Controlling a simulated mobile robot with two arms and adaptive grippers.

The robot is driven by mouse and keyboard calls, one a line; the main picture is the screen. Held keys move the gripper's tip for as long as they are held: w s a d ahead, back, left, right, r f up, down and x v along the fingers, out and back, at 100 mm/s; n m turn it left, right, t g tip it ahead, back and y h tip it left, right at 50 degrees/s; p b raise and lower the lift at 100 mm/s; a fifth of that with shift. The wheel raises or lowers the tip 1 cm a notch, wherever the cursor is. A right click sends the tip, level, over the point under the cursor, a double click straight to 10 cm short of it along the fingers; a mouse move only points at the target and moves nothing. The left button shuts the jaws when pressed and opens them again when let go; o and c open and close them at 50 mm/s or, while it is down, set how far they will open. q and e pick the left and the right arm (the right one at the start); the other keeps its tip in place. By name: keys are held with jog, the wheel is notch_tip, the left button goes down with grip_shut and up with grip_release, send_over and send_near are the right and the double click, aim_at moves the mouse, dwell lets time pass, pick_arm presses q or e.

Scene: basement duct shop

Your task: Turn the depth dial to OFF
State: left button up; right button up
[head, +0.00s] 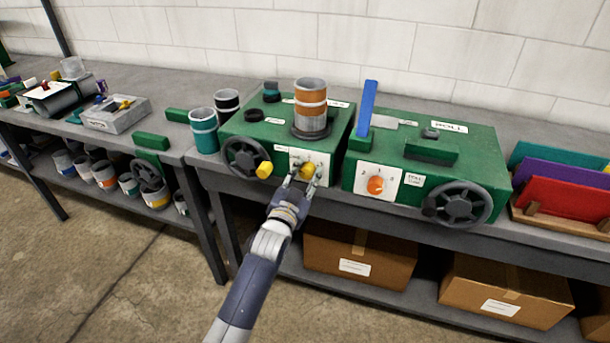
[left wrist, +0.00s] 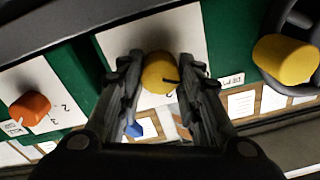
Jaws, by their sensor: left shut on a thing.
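A yellow dial (head: 307,171) with a dark pointer line sits on a white plate on the front of the left green machine (head: 262,136). My left gripper (head: 302,180) reaches it from the front and is shut on it. In the left wrist view the yellow dial (left wrist: 159,72) lies between the two fingers, and its line points towards the lower right of that picture. The fingers hide much of the plate's marks, and I cannot read an OFF mark. An orange dial (head: 375,185) is on the right green machine (head: 475,157). My right gripper is not in view.
Left of the yellow dial is a handwheel (head: 243,158) with a yellow knob (head: 264,170). Another handwheel (head: 462,204) is on the right machine. An orange-and-grey cylinder (head: 310,100) stands on the left machine. Cardboard boxes (head: 358,257) sit on the shelf below.

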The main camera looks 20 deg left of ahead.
pick_arm(q)
jog(key=o, duration=1.1)
jog(key=shift+s, duration=0.1)
jog(key=s, duration=1.1)
jog(key=shift+s+a+f, duration=0.1)
jog(key=shift+s+f, duration=0.05)
jog(key=shift+s, duration=0.25)
jog(key=shift+f, duration=0.1)
